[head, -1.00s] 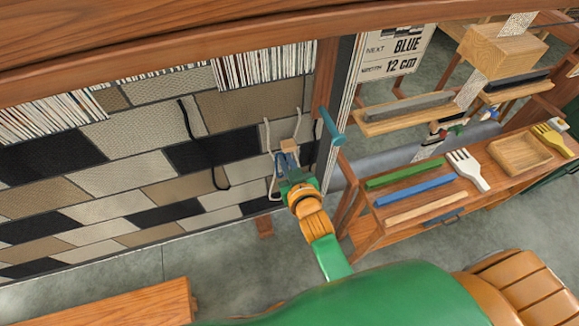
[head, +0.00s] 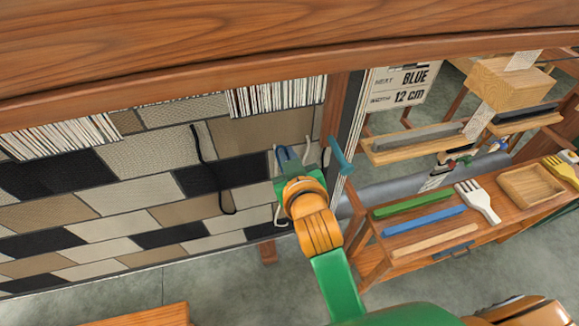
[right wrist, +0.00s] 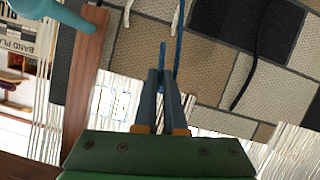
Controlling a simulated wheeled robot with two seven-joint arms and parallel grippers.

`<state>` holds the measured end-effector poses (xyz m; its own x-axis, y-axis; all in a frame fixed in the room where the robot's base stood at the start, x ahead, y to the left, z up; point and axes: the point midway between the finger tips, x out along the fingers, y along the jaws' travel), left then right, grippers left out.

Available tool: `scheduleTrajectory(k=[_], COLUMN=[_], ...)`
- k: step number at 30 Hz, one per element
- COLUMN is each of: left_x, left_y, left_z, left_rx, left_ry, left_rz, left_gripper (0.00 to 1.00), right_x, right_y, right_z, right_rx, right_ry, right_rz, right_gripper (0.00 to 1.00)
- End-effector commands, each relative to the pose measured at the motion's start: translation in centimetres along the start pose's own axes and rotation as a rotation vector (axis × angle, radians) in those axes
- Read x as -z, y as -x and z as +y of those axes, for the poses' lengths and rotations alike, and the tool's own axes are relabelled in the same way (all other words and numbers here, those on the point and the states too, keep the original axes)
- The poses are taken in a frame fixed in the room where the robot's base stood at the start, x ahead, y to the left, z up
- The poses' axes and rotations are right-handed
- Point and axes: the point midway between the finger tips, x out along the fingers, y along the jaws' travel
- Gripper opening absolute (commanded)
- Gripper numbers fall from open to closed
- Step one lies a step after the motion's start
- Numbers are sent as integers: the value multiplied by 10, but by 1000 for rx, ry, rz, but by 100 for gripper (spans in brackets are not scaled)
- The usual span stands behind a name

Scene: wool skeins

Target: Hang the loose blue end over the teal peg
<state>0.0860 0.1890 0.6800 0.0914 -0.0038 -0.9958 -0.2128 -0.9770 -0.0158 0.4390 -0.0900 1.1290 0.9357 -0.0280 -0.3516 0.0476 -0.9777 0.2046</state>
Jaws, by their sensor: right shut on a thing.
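The teal peg (head: 340,156) sticks out from the wooden post at the right edge of the woven panel. It also shows at the top left of the right wrist view (right wrist: 50,14). My right gripper (head: 287,156) is in front of the panel, left of the peg and apart from it. In the right wrist view its fingers (right wrist: 164,78) are shut on the blue end (right wrist: 179,38). One blue strand runs up out of the picture and a short piece stands beside it. The blue end is hardly visible in the head view. My left gripper is not in view.
A black loose strand (head: 206,165) and a pale loose strand (head: 307,148) hang on the panel (head: 140,150). A wooden beam (head: 300,50) crosses above. At right, a bench holds green and blue bars (head: 425,221), a white comb (head: 477,201) and a wooden tray (head: 530,186).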

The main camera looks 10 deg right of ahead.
Motion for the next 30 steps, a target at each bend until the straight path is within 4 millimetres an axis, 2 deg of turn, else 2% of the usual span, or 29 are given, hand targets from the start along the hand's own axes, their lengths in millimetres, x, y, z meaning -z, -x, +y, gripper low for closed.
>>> scheduleTrajectory(k=[1, 10, 24, 30], left_x=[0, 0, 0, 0], left_y=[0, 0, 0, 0], left_z=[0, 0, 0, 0], left_rx=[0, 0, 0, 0], left_ry=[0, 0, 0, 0], left_rz=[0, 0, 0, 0], left_gripper=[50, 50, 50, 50], right_x=[36, 37, 45, 48], right_y=[8, 8, 9, 10], right_z=[-22, -19, 57, 74], right_rx=[58, 56, 56, 59], right_ry=[-205, -206, -205, -206], right_rz=[23, 23, 28, 35], right_gripper=[0, 0, 0, 0])
